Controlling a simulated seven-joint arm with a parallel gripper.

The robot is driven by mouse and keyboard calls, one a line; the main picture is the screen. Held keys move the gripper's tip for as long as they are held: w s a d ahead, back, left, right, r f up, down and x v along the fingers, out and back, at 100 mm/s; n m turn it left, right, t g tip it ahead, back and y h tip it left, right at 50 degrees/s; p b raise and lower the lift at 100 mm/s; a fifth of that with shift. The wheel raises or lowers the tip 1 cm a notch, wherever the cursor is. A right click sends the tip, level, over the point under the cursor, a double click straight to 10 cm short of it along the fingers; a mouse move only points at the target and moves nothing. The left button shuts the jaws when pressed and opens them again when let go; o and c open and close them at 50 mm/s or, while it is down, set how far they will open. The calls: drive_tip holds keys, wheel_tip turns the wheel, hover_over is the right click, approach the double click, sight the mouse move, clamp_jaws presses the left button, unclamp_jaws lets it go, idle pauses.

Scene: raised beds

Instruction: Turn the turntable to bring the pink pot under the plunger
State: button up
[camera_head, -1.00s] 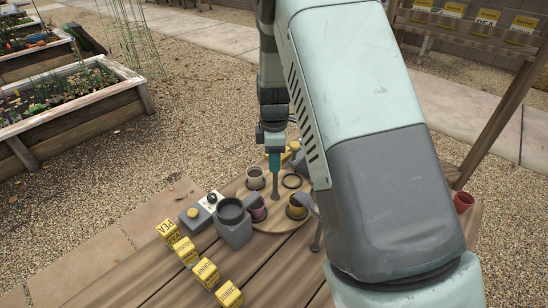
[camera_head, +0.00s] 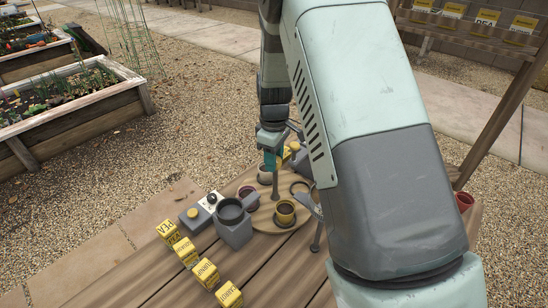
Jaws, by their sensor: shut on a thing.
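The round wooden turntable (camera_head: 262,222) lies on the plank table with small pots on it. The pink pot (camera_head: 248,196) is at its left side, just behind a grey stand with a dark round top (camera_head: 232,212). A yellow pot (camera_head: 285,213) is at the front, and a pale pot (camera_head: 264,175) at the back. My gripper (camera_head: 271,163) is shut on the top of the upright post (camera_head: 275,186) at the turntable's middle. A grey angled part (camera_head: 312,208) shows at the right, partly behind my arm. I cannot tell which part is the plunger.
Yellow labelled blocks (camera_head: 186,252) stand in a row at the front left. A box with a dial and a yellow button (camera_head: 195,217) is left of the turntable. A red pot (camera_head: 464,201) is at the right edge.

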drive_tip(key=m, duration=0.7)
drive_tip(key=shift+w, duration=0.1)
drive_tip(key=m, duration=0.8)
drive_tip(key=shift+d, duration=0.15)
drive_tip(key=m, duration=0.7)
drive_tip(key=shift+d+m, duration=0.1)
drive_tip(key=shift+m, duration=0.3)
drive_tip(key=m, duration=0.3)
drive_tip(key=shift+f, duration=0.1)
drive_tip(key=shift+s+m, duration=0.2)
drive_tip(key=shift+m, duration=1.7)
